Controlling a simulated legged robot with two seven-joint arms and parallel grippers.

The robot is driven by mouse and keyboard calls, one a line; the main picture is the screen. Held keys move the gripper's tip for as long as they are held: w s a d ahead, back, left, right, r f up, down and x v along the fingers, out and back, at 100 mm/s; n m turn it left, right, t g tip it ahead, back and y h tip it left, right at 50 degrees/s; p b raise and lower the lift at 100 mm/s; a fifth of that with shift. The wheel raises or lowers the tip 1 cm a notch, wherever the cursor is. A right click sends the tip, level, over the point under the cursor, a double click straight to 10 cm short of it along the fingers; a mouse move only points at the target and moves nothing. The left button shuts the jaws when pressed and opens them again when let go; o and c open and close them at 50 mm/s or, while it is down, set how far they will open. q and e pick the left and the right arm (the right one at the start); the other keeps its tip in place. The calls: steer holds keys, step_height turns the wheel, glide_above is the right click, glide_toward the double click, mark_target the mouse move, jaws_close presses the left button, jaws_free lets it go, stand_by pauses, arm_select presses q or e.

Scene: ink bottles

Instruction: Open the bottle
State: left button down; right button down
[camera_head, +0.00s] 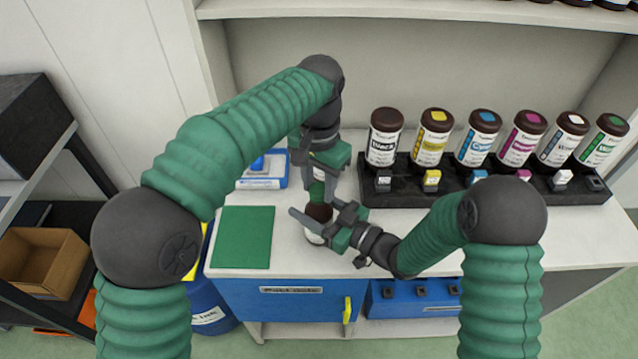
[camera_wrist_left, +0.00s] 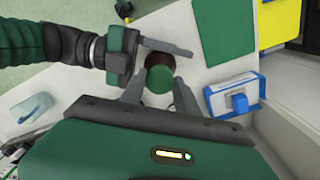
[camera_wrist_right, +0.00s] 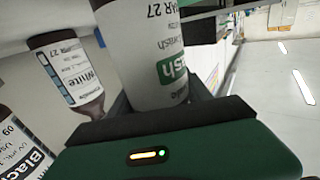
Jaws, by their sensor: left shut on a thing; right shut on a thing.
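The bottle (camera_head: 316,229) is dark brown with a white label and stands over the white worktop near its front edge. In the right wrist view its label (camera_wrist_right: 155,50) shows upside down, with a green block and the word "Wash". My right gripper (camera_head: 322,226) is shut around the bottle's body from the right. My left gripper (camera_head: 317,180) points down from above and is shut on a green cap (camera_wrist_left: 159,80), which lies between its fingers in the left wrist view. Whether the cap is still joined to the bottle I cannot tell.
A black rack (camera_head: 440,190) with several labelled brown bottles stands at the back right, small coloured blocks along its front. A green mat (camera_head: 243,237) lies to the left. A blue and white box (camera_head: 262,170) is behind it. A blue drawer unit (camera_head: 285,300) is below.

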mark_target(319, 189)
arm_select(q)
steer(key=shift+r, duration=0.2)
steer(key=shift+r, duration=0.9)
arm_select(e)
steer(key=shift+f, duration=0.1)
arm_select(q)
steer(key=shift+r, duration=0.1)
steer(key=shift+r, duration=1.9)
arm_select(e)
steer(key=shift+c, duration=2)
jaws_free()
arm_select(q)
steer(key=shift+d, duration=0.1)
arm_select(e)
steer(key=v, duration=1.2)
